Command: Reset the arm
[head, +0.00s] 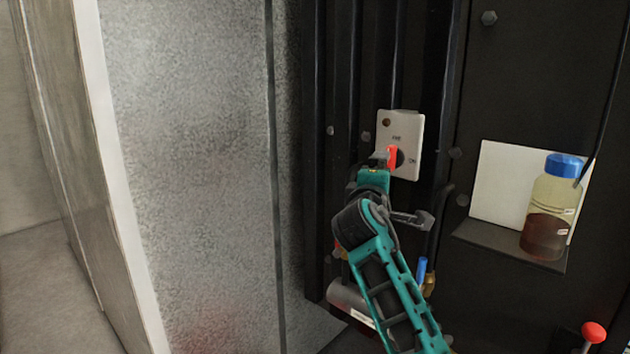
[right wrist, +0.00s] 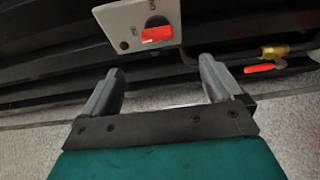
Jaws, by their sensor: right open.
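My right arm comes in from the bottom right of the head view, and its gripper (head: 383,162) is in front of a white switch plate (head: 400,125). A red rotary handle (head: 393,156) sits on the plate, partly hidden by the gripper. In the right wrist view my right gripper (right wrist: 157,78) is open and empty. There the red handle (right wrist: 157,34) lies just beyond the fingertips, roughly between them in line, and the fingers look apart from it. My left gripper is in neither view.
At the right, a blue-capped bottle (head: 547,215) of dark liquid stands on a small shelf (head: 505,246). A red knob (head: 594,333) is at the lower right. A grey wall panel (head: 190,160) fills the left. A red valve lever (right wrist: 262,68) shows in the right wrist view.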

